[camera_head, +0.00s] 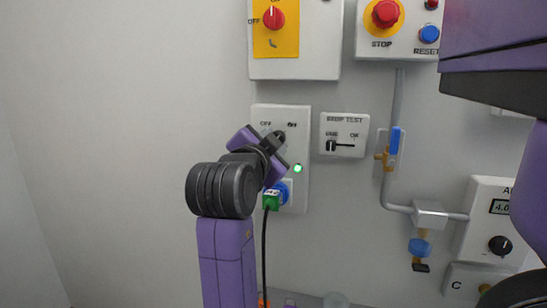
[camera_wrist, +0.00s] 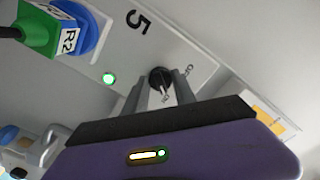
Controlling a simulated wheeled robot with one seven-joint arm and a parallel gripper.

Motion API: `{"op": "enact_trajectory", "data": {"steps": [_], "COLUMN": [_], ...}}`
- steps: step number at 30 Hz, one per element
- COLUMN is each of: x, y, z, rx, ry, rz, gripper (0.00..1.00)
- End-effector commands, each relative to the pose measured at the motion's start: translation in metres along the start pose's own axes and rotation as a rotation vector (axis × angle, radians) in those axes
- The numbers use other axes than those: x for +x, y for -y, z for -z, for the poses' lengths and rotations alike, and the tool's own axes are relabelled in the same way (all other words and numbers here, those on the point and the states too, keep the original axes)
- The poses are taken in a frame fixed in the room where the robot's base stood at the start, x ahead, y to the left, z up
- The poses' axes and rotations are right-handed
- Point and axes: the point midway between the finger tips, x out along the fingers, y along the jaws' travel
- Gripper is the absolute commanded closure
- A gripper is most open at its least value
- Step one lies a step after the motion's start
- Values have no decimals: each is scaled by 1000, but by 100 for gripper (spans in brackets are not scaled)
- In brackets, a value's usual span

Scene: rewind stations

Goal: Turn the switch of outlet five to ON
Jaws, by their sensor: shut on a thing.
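The outlet panel (camera_head: 298,118) is a light grey box on the wall, marked OFF at upper left and ON at upper right. In the wrist view the panel (camera_wrist: 200,58) carries a large 5. Its switch is a small dark round knob (camera_wrist: 158,76). My gripper (camera_wrist: 164,86) is shut on this knob, with one finger on each side. In the head view my gripper (camera_head: 277,142) is at the panel's upper part and mostly hides the knob. The knob's exact pointing direction is hard to tell. A green lamp (camera_head: 297,169) on the panel is lit.
A green plug (camera_head: 271,200) with a black cable sits in the blue socket (camera_head: 284,187) below. A STOP TEST box (camera_head: 343,135), a blue-handled valve (camera_head: 396,141) and pipes are to the right. A yellow-plated red switch (camera_head: 274,18) is above. The wall at left is bare.

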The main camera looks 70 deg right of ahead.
Motion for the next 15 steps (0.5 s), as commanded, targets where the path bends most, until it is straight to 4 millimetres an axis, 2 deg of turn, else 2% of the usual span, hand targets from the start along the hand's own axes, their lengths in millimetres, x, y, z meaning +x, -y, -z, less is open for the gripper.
{"op": "enact_trajectory", "data": {"steps": [6,15], "x": [0,0], "y": [-2,-1], "z": [-2,-1], "rx": [99,149], "ry": [1,1], "rz": [-3,-3], "gripper": [100,100]}}
